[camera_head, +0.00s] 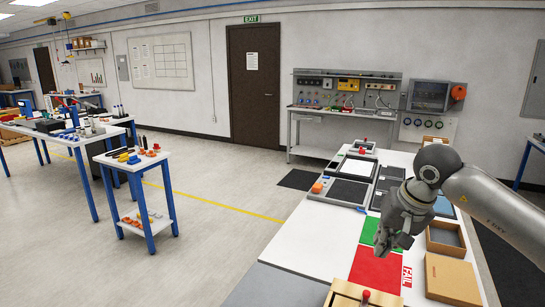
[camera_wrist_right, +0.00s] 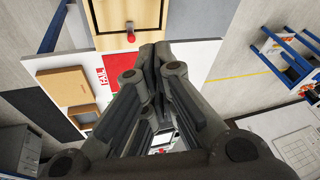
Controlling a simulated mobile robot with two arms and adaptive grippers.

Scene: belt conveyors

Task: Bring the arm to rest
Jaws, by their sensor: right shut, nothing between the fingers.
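My right gripper (camera_head: 390,248) comes in from the right in the head view. It hangs above the white work table (camera_head: 283,242), over the red and green areas. In the right wrist view its fingers (camera_wrist_right: 152,55) are together with nothing held between them. My left gripper is in neither view.
Below the gripper are a red panel (camera_head: 368,278) and a green panel (camera_head: 369,230). Cardboard boxes (camera_head: 452,277) stand to its right, and a wooden box with a red knob (camera_head: 365,297) at the front. Black trays (camera_head: 347,191) lie farther back.

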